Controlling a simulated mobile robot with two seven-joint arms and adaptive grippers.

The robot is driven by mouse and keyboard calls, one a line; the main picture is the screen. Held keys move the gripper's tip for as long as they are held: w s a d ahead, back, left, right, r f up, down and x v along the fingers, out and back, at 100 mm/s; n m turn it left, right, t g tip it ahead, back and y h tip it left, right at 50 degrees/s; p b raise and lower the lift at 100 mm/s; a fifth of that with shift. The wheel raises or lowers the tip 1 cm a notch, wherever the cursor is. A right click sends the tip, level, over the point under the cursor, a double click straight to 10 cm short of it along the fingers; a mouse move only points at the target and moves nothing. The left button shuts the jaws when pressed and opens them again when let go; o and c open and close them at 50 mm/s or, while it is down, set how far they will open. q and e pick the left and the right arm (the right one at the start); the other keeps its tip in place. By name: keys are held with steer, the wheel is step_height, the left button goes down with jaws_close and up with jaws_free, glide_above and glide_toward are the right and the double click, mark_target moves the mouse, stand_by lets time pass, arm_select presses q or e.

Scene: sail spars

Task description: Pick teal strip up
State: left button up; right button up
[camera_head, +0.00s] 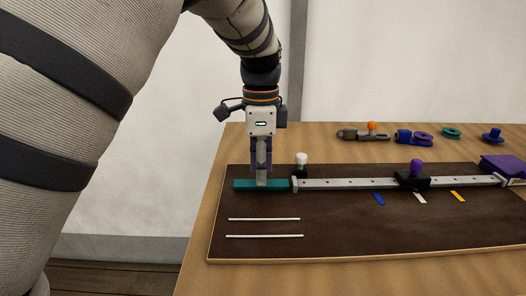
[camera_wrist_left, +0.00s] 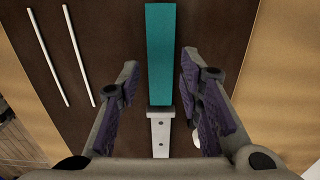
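The teal strip (camera_head: 250,184) lies flat on the dark board, at the left end of a grey metal rail (camera_head: 345,182). It also shows in the left wrist view (camera_wrist_left: 160,48), running away from the rail's end. My left gripper (camera_head: 262,178) points down over the strip near the rail. In the left wrist view my left gripper (camera_wrist_left: 160,92) is open, with one purple-padded finger on each side of the strip and rail end, apart from both. Whether the fingertips reach the board's height is hard to tell. My right gripper is not in view.
Two white rods (camera_head: 264,219) lie on the dark board (camera_head: 350,232) in front. A white knob (camera_head: 301,160) stands close right of the gripper. A black slider with a purple knob (camera_head: 416,172) sits on the rail. Loose parts (camera_head: 414,138) lie at the table's back.

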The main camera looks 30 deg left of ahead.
arm_select(q)
step_height(320, 180, down, 2)
steer(key=shift+f, duration=0.25)
steer(key=shift+c, duration=0.5)
steer(key=shift+r, duration=0.15)
steer(key=c, duration=0.6)
steer(key=shift+r, duration=2.55)
